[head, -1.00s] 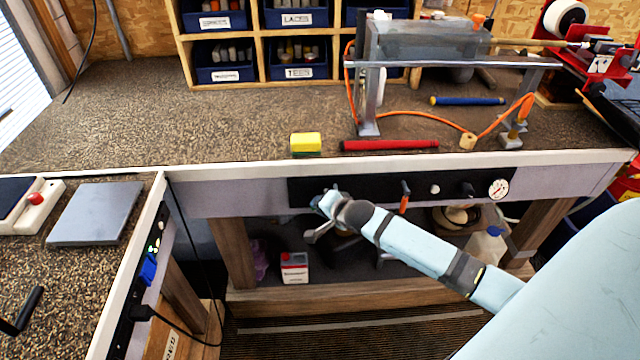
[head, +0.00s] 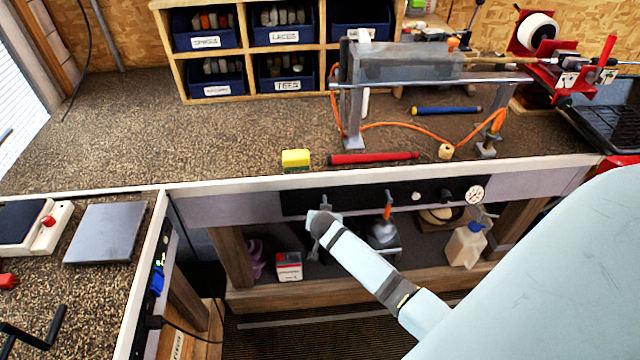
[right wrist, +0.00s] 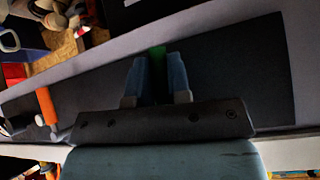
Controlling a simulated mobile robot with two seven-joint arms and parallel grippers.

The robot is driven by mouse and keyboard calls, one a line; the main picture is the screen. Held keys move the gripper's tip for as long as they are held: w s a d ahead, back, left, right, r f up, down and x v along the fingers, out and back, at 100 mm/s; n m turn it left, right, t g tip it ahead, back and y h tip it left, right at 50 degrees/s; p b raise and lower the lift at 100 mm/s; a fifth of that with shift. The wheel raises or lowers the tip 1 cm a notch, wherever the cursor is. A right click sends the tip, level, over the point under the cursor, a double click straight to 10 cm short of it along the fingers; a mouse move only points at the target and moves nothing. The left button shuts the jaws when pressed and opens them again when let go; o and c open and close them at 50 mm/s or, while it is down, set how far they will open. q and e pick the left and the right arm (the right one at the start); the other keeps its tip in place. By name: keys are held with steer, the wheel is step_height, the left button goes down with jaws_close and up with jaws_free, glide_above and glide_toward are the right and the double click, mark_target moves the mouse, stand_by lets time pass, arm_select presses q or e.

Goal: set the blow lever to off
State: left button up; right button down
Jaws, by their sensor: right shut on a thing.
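A black control panel (head: 350,197) runs along the bench's front face. It also shows in the right wrist view (right wrist: 240,75). My right gripper (right wrist: 157,75) is at the panel's left part, with its blue fingers shut on a green lever (right wrist: 157,57). In the head view my right gripper (head: 324,207) hides most of this lever. A second lever with an orange handle (head: 387,205) stands to its right, apart from the gripper; it shows at the left of the right wrist view (right wrist: 46,104). No readable label shows which is the blow lever. My left gripper is out of view.
A white-faced gauge (head: 474,194) sits at the panel's right end. Above, a red grip (head: 373,158) and a yellow sponge (head: 296,158) lie near the bench edge. Below, a shelf holds a red-and-white can (head: 289,266) and a jug (head: 466,246).

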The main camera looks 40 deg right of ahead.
steer(key=shift+s+d+r+g+h, duration=0.1)
steer(key=shift+d+g+h, duration=0.25)
steer(key=shift+h, duration=0.15)
steer(key=shift+n, duration=0.3)
steer(key=c, duration=1.1)
jaws_free()
steer(key=v, duration=1.3)
steer(key=shift+s+a+r, duration=0.2)
steer(key=shift+s+a, duration=0.05)
steer(key=shift+s, duration=0.05)
